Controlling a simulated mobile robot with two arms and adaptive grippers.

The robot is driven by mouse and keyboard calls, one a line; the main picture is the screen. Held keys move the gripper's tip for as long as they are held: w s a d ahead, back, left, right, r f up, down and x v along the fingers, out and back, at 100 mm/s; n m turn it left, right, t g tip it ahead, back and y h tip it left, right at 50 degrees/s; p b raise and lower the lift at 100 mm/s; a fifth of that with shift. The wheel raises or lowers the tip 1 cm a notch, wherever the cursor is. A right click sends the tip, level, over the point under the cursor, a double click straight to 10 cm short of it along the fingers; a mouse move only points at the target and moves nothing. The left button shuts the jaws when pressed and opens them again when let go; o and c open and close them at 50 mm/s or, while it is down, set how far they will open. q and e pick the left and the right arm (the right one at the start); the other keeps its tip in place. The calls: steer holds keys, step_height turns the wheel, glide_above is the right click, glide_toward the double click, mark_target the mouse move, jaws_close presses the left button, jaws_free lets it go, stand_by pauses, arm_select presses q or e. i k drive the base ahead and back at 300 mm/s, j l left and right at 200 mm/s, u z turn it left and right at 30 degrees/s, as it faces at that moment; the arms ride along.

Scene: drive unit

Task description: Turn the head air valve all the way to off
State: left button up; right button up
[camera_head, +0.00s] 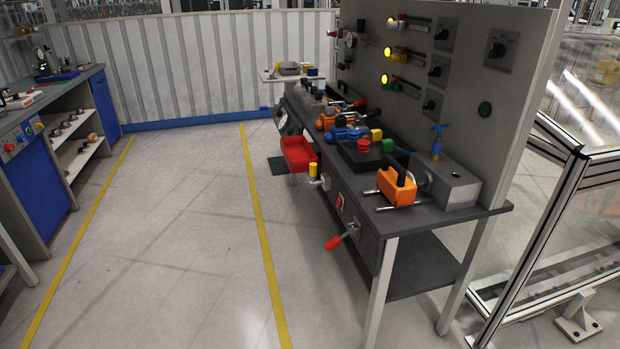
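No part labelled as the head air valve can be read at this distance, so I cannot tell which control it is. A blue T-handled valve (437,142) stands upright on a grey metal block (451,186) at the near right end of the workbench. A red-handled lever (341,238) sticks out from the bench's front, its handle pointing down and to the left. A yellow-capped fitting (313,172) also sits on the bench's front side. Neither of my grippers shows in this view.
The dark workbench (478,213) carries an orange tool (397,187), a red button (363,146) and other parts. A grey panel (470,98) with lit yellow lamps and knobs rises behind. A red bin (298,153) hangs in front. The floor (190,235) left of it is clear.

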mark_target(313, 183)
steer(key=i+j+z, duration=0.1)
steer(key=i+j, duration=0.55)
steer(key=j, duration=0.15)
